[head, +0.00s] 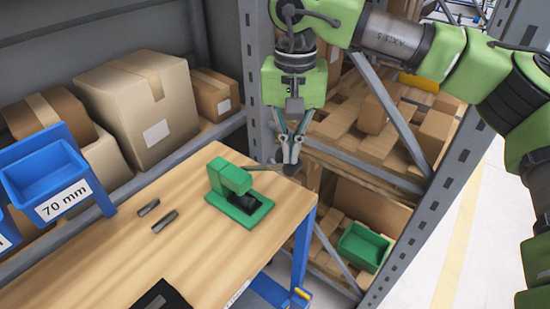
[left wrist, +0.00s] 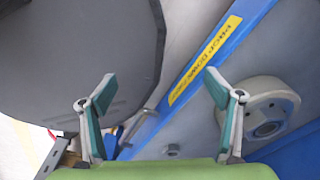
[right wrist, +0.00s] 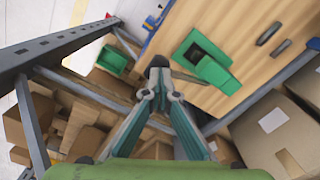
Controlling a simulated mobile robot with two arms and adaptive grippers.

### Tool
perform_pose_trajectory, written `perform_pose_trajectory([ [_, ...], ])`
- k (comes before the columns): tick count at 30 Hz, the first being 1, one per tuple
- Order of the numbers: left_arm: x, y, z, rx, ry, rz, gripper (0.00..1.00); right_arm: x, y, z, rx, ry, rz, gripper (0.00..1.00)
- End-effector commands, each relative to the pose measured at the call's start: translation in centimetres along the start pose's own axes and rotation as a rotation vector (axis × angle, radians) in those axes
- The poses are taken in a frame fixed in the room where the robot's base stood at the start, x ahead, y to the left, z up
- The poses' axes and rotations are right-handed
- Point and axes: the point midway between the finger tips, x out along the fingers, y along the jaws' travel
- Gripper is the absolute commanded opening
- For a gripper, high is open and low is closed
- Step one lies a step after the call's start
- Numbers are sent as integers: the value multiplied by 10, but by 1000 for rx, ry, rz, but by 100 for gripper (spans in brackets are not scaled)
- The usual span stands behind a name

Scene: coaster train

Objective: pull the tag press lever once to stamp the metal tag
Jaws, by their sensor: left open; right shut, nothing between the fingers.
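The green tag press (head: 232,180) stands near the right end of the wooden table, with a dark block in its base. It also shows in the right wrist view (right wrist: 213,72). Its thin dark lever (head: 262,164) sticks out to the right. My right gripper (head: 291,166) is shut and empty at the lever's outer end; I cannot tell if it touches. Its closed fingertips (right wrist: 159,66) show beside the lever in the right wrist view. A metal tag cannot be made out in the press. My left gripper (left wrist: 160,88) is open and empty, away from the press.
Two small dark bars (head: 164,221) lie left of the press. A blue bin (head: 45,178) labelled 70 mm and cardboard boxes (head: 140,100) stand behind. A grey rack post (head: 262,95) rises close to my right gripper. A blue beam (left wrist: 190,75) passes behind my left gripper.

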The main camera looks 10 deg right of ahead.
Motion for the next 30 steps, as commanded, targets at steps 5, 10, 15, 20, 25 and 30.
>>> perform_pose_trajectory([
  [5, 7, 0, 0, 1, 1, 0, 83, 9, 1, 1, 0, 0, 0, 0],
  [10, 12, -6, 0, 2, 2, -8, 83, 16, 2, 1, -1, -1, 0, 0],
  [15, 15, -12, 1, 3, 2, -14, 83, 21, 2, 2, -1, -1, 0, 0],
  [20, 15, -12, 1, 3, 2, -14, 83, 21, 2, 2, -1, -1, 0, 0],
  [25, 15, -12, 1, 2, 1, -13, 83, 21, 2, 2, 0, -1, 0, 0],
  [30, 19, -11, 2, 3, 1, -13, 83, 25, 4, 2, 0, -1, 0, 0],
])
